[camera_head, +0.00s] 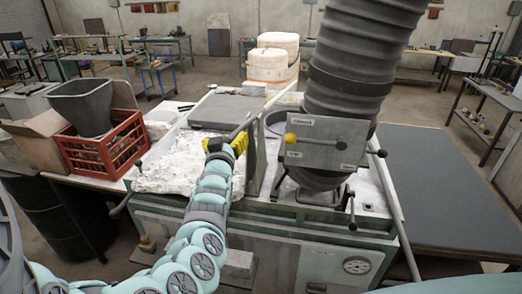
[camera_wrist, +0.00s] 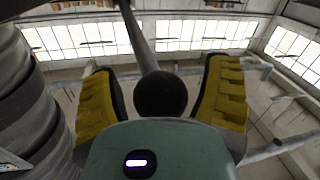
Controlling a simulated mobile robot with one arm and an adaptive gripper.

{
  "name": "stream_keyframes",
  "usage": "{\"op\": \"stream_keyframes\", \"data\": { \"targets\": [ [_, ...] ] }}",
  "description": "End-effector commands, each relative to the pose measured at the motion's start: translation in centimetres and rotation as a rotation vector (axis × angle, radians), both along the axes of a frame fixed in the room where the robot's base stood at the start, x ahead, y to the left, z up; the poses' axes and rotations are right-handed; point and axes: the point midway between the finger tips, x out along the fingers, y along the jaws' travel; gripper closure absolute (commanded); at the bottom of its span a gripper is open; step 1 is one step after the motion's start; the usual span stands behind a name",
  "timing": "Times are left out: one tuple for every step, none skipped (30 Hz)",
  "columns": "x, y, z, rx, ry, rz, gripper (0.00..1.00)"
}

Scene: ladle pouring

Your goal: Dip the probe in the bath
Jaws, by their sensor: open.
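My gripper (camera_head: 226,147), with yellow finger pads, is over the pale crusted top of the furnace, left of the grey duct. In the wrist view, my gripper (camera_wrist: 162,80) is open. A dark ball (camera_wrist: 160,94) sits between its fingers, with gaps on both sides. A grey rod (camera_wrist: 137,38) runs up behind the ball. The bath's round dark rim (camera_head: 272,122) shows beside the duct. Its inside is mostly hidden.
The thick ribbed duct (camera_head: 350,75) stands close right of my gripper, with a labelled plate (camera_head: 325,142) and a yellow ball (camera_head: 291,138) at its foot. A red crate (camera_head: 103,146) holding a grey hopper (camera_head: 82,104) stands left. A grey slab (camera_head: 228,107) lies behind.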

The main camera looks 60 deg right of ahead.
Motion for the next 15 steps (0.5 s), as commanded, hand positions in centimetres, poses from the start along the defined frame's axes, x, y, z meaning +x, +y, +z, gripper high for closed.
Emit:
{"op": "stream_keyframes", "data": {
  "targets": [
    [0.12, 0.0, -0.01, 0.0, 0.0, 0.002, 0.24],
    [0.12, -0.01, 0.01, 0.0, 0.0, 0.002, 0.24],
    [0.13, -0.02, 0.04, 0.0, 0.0, 0.002, 0.24],
    [0.13, -0.02, 0.05, 0.0, 0.0, 0.002, 0.24],
    [0.13, -0.01, 0.05, 0.0, 0.0, 0.002, 0.24],
    [0.13, -0.01, 0.05, 0.0, 0.0, 0.002, 0.24],
    [0.13, -0.01, 0.06, 0.0, 0.0, 0.002, 0.24],
    [0.12, 0.0, 0.05, 0.0, 0.0, 0.002, 0.24],
    [0.13, 0.0, 0.06, 0.0, 0.0, 0.002, 0.24],
    [0.12, 0.0, 0.05, 0.0, 0.0, 0.002, 0.27],
    [0.12, -0.01, 0.05, 0.0, 0.0, 0.002, 0.3],
    [0.12, -0.01, 0.05, 0.0, 0.0, 0.002, 0.34],
    [0.12, -0.01, 0.05, 0.0, 0.0, 0.002, 0.37],
    [0.12, -0.01, 0.05, 0.0, 0.0, 0.002, 0.4],
    [0.11, -0.01, 0.05, 0.0, 0.0, 0.001, 0.44]
  ]
}}
